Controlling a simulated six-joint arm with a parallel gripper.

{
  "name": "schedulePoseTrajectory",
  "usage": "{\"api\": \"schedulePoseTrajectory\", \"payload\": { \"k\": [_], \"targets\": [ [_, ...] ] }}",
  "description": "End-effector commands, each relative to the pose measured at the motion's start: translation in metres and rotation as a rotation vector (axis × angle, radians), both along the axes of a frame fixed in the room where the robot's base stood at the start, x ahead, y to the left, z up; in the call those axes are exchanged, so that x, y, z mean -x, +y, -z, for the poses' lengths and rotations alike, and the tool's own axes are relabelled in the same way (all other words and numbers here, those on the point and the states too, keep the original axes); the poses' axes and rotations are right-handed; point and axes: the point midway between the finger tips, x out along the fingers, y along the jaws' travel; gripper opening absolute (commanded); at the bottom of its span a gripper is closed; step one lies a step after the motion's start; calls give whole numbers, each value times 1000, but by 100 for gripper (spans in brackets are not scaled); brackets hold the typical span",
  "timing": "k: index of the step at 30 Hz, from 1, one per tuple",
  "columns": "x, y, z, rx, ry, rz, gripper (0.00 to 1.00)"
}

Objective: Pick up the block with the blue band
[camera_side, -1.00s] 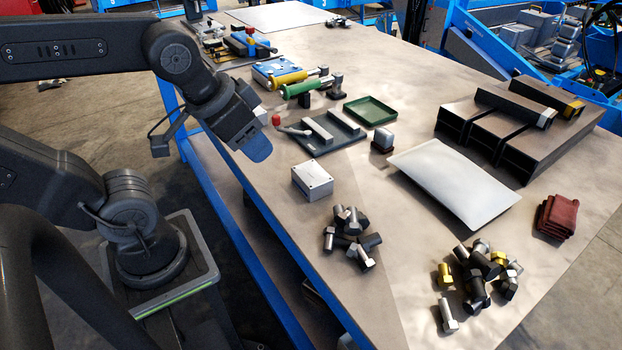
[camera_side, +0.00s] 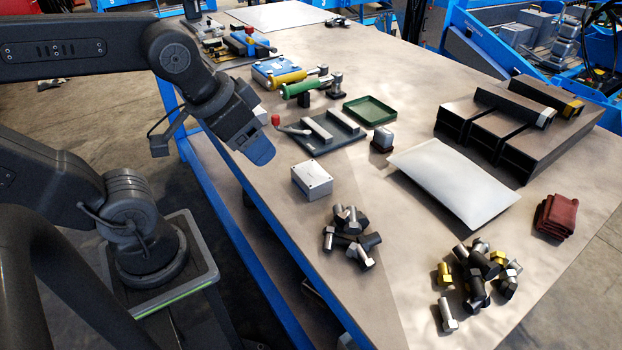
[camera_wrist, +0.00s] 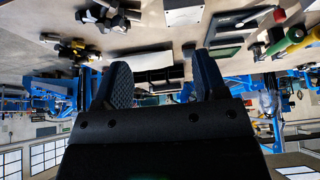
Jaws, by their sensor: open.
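No block with a blue band can be made out for sure in either view. The banded pieces I see are dark bars on the dark metal profiles: one with a pale band (camera_side: 546,118) and one with a yellow band (camera_side: 573,108). A small grey block with a dark base (camera_side: 382,138) stands mid-bench, and a light grey box (camera_side: 312,180) sits nearer the front edge. My gripper (camera_side: 258,150) hangs near the bench's left edge, apart from these. In the wrist view, my gripper (camera_wrist: 163,78) has its two dark blue fingers spread with nothing held between them.
Two bolt piles (camera_side: 350,238) (camera_side: 478,275) lie toward the front. A pale curved sheet (camera_side: 455,185), a red cloth (camera_side: 556,216), a green tray (camera_side: 369,111) and a dark fixture (camera_side: 322,135) occupy the bench (camera_side: 390,240). Tools with yellow and green handles (camera_side: 300,88) lie behind.

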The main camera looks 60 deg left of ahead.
Motion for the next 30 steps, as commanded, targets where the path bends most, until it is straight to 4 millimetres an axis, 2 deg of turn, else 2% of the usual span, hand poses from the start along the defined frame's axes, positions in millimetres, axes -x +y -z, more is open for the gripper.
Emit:
{"api": "schedulePoseTrajectory", "payload": {
  "k": [1, 8, 17, 20, 23, 30],
  "targets": [
    [0, 0, 0, 0, 0, 0, 70],
    [0, 0, 0, 0, 0, 0, 92],
    [-5, 1, -1, 20, 17, -45, 92],
    [-17, 4, -4, 79, 67, -177, 92],
    [-39, 10, -5, 164, 142, -401, 92],
    [-98, 28, 6, 326, 314, -1043, 92]
  ]
}}
